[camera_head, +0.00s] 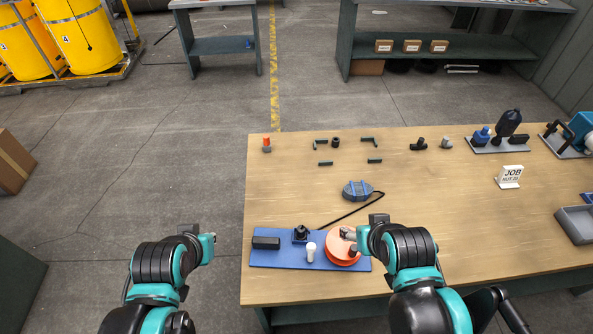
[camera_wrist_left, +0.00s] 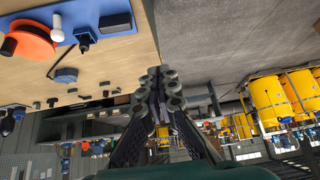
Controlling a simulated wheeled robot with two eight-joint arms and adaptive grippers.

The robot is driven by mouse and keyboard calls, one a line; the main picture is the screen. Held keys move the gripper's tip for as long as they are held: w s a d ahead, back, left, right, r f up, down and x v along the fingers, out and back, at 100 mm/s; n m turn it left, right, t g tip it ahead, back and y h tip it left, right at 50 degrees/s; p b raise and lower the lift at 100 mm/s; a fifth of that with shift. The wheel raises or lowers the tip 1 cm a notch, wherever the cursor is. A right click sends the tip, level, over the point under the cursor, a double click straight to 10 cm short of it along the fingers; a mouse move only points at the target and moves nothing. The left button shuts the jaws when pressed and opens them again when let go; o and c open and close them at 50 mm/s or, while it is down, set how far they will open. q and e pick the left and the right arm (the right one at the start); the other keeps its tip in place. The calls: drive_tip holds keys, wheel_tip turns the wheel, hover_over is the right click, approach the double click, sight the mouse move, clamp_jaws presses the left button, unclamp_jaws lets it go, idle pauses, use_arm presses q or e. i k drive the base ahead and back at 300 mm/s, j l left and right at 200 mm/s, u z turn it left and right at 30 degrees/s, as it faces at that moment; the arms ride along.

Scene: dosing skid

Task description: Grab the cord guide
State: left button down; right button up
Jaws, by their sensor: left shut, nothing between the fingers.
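A small black upright fitting (camera_head: 300,233), which looks like the cord guide, stands on a blue board (camera_head: 285,260) at the table's front left. It also shows in the left wrist view (camera_wrist_left: 86,41). A black cord runs from near it towards a grey-blue oval piece (camera_head: 357,191). My left gripper (camera_head: 211,248) is off the table's left edge, left of the board and apart from the fitting. Its fingers (camera_wrist_left: 159,98) are together and empty in the left wrist view. My right gripper (camera_head: 346,234) is over the orange disc (camera_head: 340,257); its finger opening is too small to tell.
A black block (camera_head: 265,243) and a white peg (camera_head: 310,252) flank the fitting on the board. Several small black parts (camera_head: 320,142) and an orange-topped piece (camera_head: 267,144) stand farther back. The table's middle is mostly clear; open floor lies left of the table.

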sight(301, 233)
drive_tip(key=i+l+u, duration=0.15)
drive_tip(key=l, duration=1.7)
drive_tip(key=k, duration=0.05)
